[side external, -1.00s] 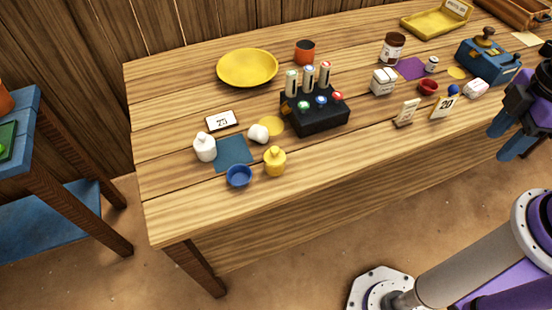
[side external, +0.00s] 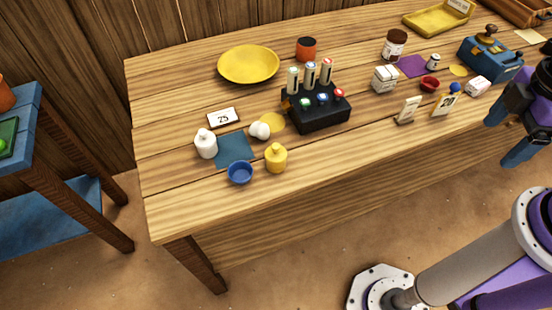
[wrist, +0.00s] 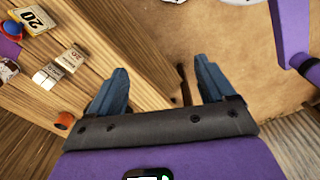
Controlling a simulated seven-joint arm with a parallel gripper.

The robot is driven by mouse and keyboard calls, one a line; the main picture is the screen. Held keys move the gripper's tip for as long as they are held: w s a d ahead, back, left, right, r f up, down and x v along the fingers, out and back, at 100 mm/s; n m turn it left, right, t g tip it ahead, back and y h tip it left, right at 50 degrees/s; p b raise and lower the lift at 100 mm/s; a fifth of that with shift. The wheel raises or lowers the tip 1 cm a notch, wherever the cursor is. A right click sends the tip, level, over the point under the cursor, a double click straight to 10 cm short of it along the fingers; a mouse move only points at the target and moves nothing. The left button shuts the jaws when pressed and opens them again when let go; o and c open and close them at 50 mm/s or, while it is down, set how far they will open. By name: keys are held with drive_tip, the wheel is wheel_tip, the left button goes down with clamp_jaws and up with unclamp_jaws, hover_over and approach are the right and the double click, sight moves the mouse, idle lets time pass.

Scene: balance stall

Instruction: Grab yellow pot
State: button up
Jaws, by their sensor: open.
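The yellow pot (side external: 276,158) is a small, rounded pot with a narrower top. It stands upright near the table's front edge, left of the middle in the side view. A blue bowl (side external: 239,173) is close on its left. My gripper (side external: 508,144) is far to the right of the pot, beside the table's front edge. Its blue fingers are apart with nothing between them. In the wrist view my gripper (wrist: 162,70) shows both fingers spread over the table edge and floor. The yellow pot is not seen in the wrist view.
A white bottle (side external: 206,144), a blue mat (side external: 234,150) and a small white item (side external: 260,130) are near the pot. A black rack (side external: 320,115) stands behind it to the right. Small cards (side external: 408,110) stand between rack and gripper. The front table strip is mostly clear.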

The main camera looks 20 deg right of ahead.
drive_tip(key=w+a+f+n+t+h, duration=0.3)
drive_tip(key=w+a+n+t, duration=0.15)
drive_tip(key=w+n, duration=0.2)
drive_tip(key=w+a+f+n+t+h, duration=0.2)
drive_tip(key=w+a+f+n+t, duration=0.1)
drive_tip(key=w+n+t, duration=0.3)
drive_tip(key=n+t+y, duration=0.2)
drive_tip(key=n+y, duration=0.8)
drive_tip(key=n, duration=0.5)
approach(284, 162)
drive_tip(key=x, duration=0.9)
drive_tip(key=shift+w, duration=0.1)
drive_tip(key=shift+a+r+x, duration=0.1)
drive_tip(key=shift+x, duration=1.15)
drive_tip(key=shift+a+r+x, duration=0.15)
drive_tip(key=shift+x, duration=1.15)
drive_tip(key=shift+c, duration=0.3)
drive_tip(key=c, duration=1.2)
